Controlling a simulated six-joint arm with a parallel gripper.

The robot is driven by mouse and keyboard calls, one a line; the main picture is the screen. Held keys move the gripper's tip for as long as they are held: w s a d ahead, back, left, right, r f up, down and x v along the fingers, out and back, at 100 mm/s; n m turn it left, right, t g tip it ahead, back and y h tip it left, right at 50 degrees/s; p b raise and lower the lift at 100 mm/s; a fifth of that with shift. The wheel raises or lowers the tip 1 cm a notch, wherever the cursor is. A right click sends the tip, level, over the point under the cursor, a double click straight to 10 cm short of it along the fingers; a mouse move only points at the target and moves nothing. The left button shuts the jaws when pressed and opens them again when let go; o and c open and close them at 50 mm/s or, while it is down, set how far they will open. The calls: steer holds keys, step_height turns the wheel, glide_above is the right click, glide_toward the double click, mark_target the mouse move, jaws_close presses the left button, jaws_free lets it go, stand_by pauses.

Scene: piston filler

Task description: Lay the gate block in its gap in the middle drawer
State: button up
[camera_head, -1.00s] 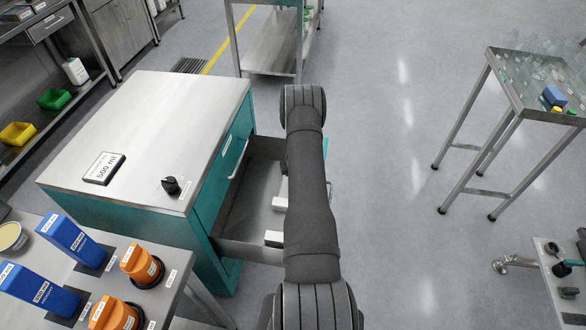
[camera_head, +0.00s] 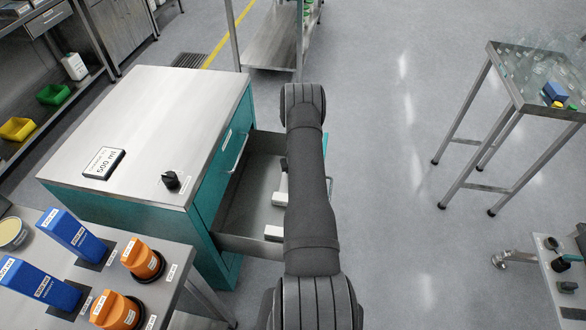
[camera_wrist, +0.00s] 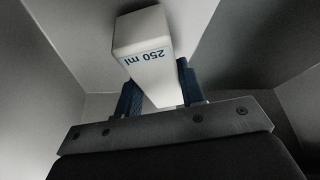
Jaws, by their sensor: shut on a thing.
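A white block marked 250 ml (camera_wrist: 145,55) shows in the wrist view, its end face toward the top. My gripper (camera_wrist: 160,88) has a blue finger on each side of the block and is shut on it. Grey metal walls and floor, looking like a drawer's inside, surround it; whether the block touches them cannot be told. In the head view a drawer (camera_head: 240,208) stands open from the teal cabinet. Two white pieces, one farther back (camera_head: 281,190) and one nearer (camera_head: 273,233), show in it beside my arm. My arm hides my gripper and the drawer's right part there.
The teal cabinet (camera_head: 150,120) has a steel top with a 500 ml sign (camera_head: 103,163) and a black knob (camera_head: 171,180). A bench with blue boxes (camera_head: 72,235) and orange-topped items (camera_head: 142,258) stands at front left. A steel table (camera_head: 500,75) stands at right; the floor between is clear.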

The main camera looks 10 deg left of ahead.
steer(key=shift+f, duration=0.2)
steer(key=o, duration=1.2)
steer(key=v, duration=1.7)
steer(key=shift+r, duration=0.15)
steer(key=x, duration=1.7)
